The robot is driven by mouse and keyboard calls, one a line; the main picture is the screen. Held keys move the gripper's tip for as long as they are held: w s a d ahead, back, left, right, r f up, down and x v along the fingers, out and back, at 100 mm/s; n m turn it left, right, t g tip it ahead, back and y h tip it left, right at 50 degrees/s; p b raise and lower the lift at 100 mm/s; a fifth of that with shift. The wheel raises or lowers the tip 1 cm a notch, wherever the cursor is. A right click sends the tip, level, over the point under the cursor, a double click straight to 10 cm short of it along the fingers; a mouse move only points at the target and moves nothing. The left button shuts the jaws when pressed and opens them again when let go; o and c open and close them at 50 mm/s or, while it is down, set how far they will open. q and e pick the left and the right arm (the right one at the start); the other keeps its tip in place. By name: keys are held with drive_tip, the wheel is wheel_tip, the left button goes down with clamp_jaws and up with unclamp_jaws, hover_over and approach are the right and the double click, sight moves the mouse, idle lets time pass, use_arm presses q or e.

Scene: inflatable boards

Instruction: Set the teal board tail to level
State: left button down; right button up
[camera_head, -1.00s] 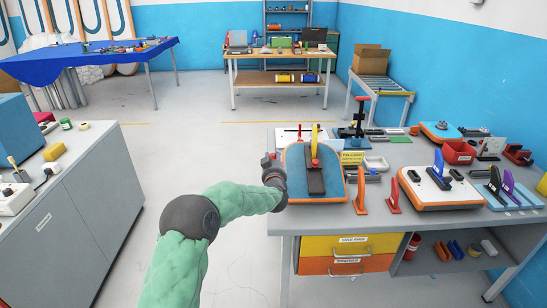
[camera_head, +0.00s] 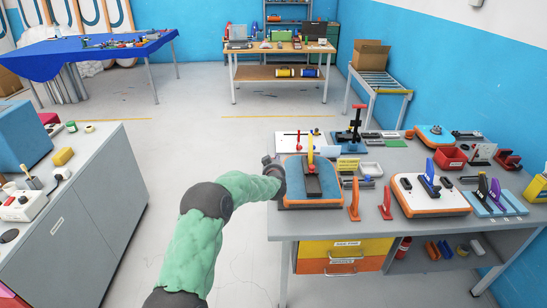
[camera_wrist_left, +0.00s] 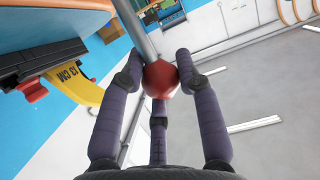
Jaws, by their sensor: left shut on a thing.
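The teal board (camera_head: 297,180) has a blue-teal top and an orange edge and sits at the near left of the grey workbench. A black base (camera_head: 313,184) with a yellow fin (camera_head: 310,150) stands on it; the wrist view shows "13 CM" on the yellow fin (camera_wrist_left: 78,88). My left gripper (camera_head: 272,165) is at the board's left side. In the wrist view its dark fingers (camera_wrist_left: 160,85) are shut around a red ball knob (camera_wrist_left: 160,76) on a metal rod (camera_wrist_left: 134,25). The board's support is hidden. My right gripper is not in view.
A white board (camera_head: 428,193) with a blue fin is farther right. Open floor (camera_head: 190,150) lies to the left, before a grey cabinet (camera_head: 85,210).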

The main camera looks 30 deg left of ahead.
use_arm(q)
drive_tip(key=shift+w+a+r+p, duration=0.3)
drive_tip(key=shift+w+a+r, duration=0.35)
drive_tip(key=shift+w+a, duration=0.1)
drive_tip(key=c, duration=1)
unclamp_jaws()
drive_tip(key=shift+o, duration=0.5)
drive_tip(key=shift+w, duration=0.1)
drive_tip(key=shift+d+f, duration=0.1)
drive_tip(key=shift+f, duration=0.25)
